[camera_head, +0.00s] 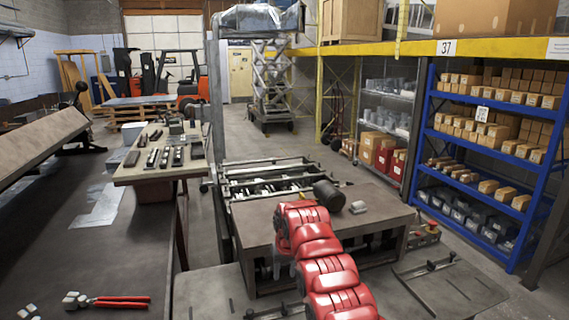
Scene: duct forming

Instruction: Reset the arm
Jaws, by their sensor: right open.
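My right arm (327,272) is red and comes in from the bottom, reaching up over the metal forming machine (362,205). My left arm and left gripper are out of view.
Red-handled pliers (110,301) lie on the dark bench (95,245) at left. A tool table (140,172) with several dark bars stands behind. Blue shelves (430,135) with boxes stand at right. The floor beyond the machine is partly clear.

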